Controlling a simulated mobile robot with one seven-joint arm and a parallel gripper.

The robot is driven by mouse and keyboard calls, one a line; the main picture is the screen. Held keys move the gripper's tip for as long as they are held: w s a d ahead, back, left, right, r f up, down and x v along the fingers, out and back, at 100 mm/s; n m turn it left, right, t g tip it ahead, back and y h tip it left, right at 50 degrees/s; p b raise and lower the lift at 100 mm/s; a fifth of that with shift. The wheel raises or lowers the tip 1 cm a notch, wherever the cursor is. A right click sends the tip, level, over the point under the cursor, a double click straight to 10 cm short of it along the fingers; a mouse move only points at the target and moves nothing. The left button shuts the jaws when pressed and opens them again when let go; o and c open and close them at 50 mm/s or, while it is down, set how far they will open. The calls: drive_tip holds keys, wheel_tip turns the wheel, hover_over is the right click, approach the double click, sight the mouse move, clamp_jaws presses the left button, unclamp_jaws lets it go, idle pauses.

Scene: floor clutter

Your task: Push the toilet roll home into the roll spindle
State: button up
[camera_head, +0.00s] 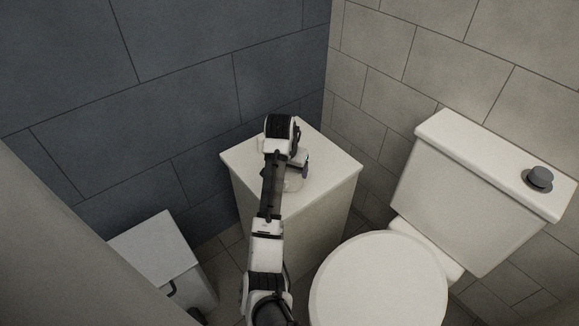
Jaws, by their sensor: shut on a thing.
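My arm reaches up the middle of the view and bends over the top of a white cabinet (335,165). My gripper (302,169) is small and partly hidden by my own arm; it is shut, just above the cabinet top. A pale, rounded thing (293,184), which looks like the toilet roll, shows at the gripper beside my forearm. Its outline is faint against the white top, and I cannot tell whether it touches the surface. I cannot make out the roll spindle; my arm covers part of the cabinet top.
A white toilet with a closed lid (378,285) and a cistern (470,165) stands at the right. A white bin (155,250) stands at the lower left. Dark tiled wall (180,80) and light tiled wall (400,60) meet behind the cabinet. The cabinet top's right side is clear.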

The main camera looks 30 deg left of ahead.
drive_tip(key=shift+f, duration=0.8)
drive_tip(key=o, duration=1.1)
drive_tip(key=shift+o, duration=0.2)
drive_tip(key=p+v, duration=0.5)
drive_tip(key=v, duration=0.9)
